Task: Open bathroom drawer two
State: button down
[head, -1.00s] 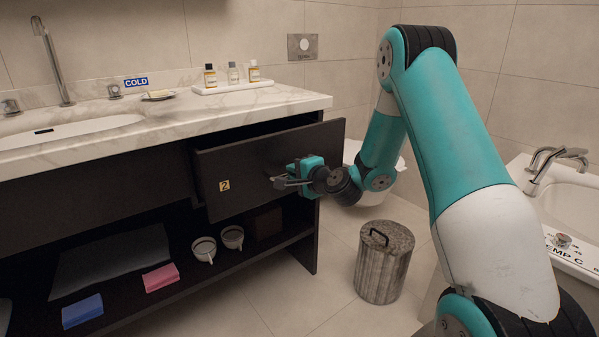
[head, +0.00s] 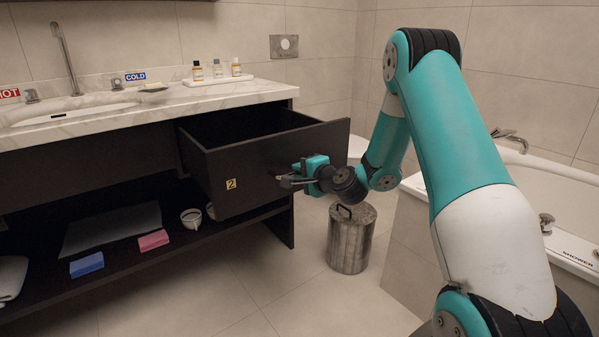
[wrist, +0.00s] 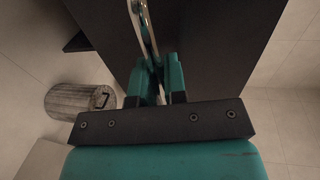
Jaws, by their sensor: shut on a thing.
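Drawer two (head: 255,170) is a dark drawer with a yellow "2" label (head: 231,184) on its front, under the marble counter. It stands well out from the cabinet, and its empty-looking inside shows from above. My gripper (head: 290,181) is at the drawer front, right of the label, shut on the drawer handle (head: 279,178). In the wrist view the fingers (wrist: 158,85) close around the metal handle (wrist: 147,30) against the dark front. The fingers hide part of the handle.
A lidded bin (head: 350,240) stands on the floor right of the drawer. A bathtub (head: 410,235) is at the right. The lower shelf holds a blue block (head: 87,264), a pink block (head: 153,240) and a cup (head: 191,218). Floor in front is clear.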

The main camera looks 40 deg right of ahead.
jog(key=shift+a, duration=0.1)
jog(key=c, duration=1.2)
grip_release()
jog(key=shift+s, duration=0.15)
jog(key=s+r+b, duration=0.1)
jog(key=s+b, duration=0.4)
jog(key=s+r+b, duration=0.1)
jog(key=s+b, duration=0.4)
jog(key=s, duration=0.1)
jog(key=s+r+b, duration=0.1)
jog(key=s+b, duration=0.4)
jog(key=s, duration=0.1)
jog(key=shift+d+r, duration=0.2)
jog(key=shift+d, duration=0.15)
